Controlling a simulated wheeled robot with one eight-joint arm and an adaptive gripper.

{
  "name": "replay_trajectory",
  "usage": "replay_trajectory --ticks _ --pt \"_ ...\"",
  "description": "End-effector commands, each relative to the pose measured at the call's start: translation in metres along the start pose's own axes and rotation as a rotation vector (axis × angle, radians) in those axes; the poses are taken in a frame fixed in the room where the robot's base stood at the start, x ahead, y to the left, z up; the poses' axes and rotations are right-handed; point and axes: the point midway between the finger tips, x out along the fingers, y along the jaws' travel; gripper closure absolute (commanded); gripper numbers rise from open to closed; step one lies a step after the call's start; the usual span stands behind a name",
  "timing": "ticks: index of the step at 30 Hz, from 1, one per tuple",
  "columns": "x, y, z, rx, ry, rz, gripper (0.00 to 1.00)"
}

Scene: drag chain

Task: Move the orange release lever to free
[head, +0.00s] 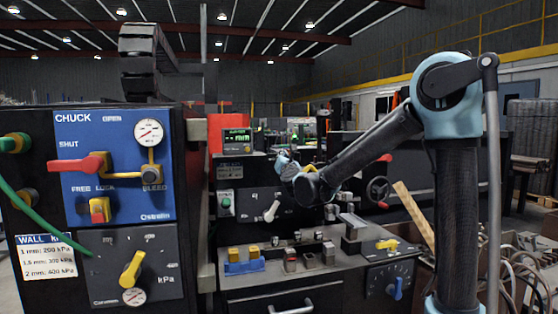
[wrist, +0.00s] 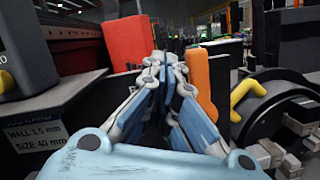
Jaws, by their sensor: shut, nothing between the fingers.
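My gripper (wrist: 166,62) is shut and empty in the wrist view; in the head view it (head: 284,161) is small, over the back of the machine bench. An upright orange lever-like piece (wrist: 199,78) stands just right of my fingertips in the wrist view; contact cannot be told. In the head view, a small orange-red lever with a yellow part (head: 99,211) sits under the words FREE and LOCK on the blue CHUCK panel (head: 125,120), at the left. I cannot tell if these are the same piece. My gripper is well right of that panel.
A red lever (head: 80,164) and a gauge (head: 149,131) are on the blue panel. A yellow knob (head: 132,270) is below. A green hose (head: 35,215) crosses the left. The wrist view shows a red block (wrist: 128,45) and a yellow handle (wrist: 246,94) on a round black part.

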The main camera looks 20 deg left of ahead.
Motion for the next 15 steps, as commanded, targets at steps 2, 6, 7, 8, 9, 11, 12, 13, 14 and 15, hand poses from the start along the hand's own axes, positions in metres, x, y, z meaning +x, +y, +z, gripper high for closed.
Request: replay_trajectory --ticks 2,6,7,8,9,11,12,13,14,15 --pt "0.000 0.001 -0.001 0.000 0.000 0.000 1.00" --pt "0.001 0.009 -0.005 0.000 -0.001 -0.003 1.00" --pt "0.001 0.011 -0.006 0.000 0.000 -0.004 1.00" --pt "0.001 0.014 -0.007 0.000 -0.001 -0.005 1.00" --pt "0.002 0.016 -0.008 -0.001 -0.003 -0.007 1.00" --pt "0.003 0.020 -0.011 -0.002 -0.004 -0.012 1.00" --pt "-0.001 0.022 -0.010 -0.002 -0.005 -0.014 1.00" --pt "-0.008 0.022 -0.009 -0.002 -0.005 -0.014 1.00" --pt "-0.013 0.023 -0.008 -0.002 -0.005 -0.014 1.00" --pt "-0.019 0.024 -0.007 -0.003 -0.006 -0.015 1.00"
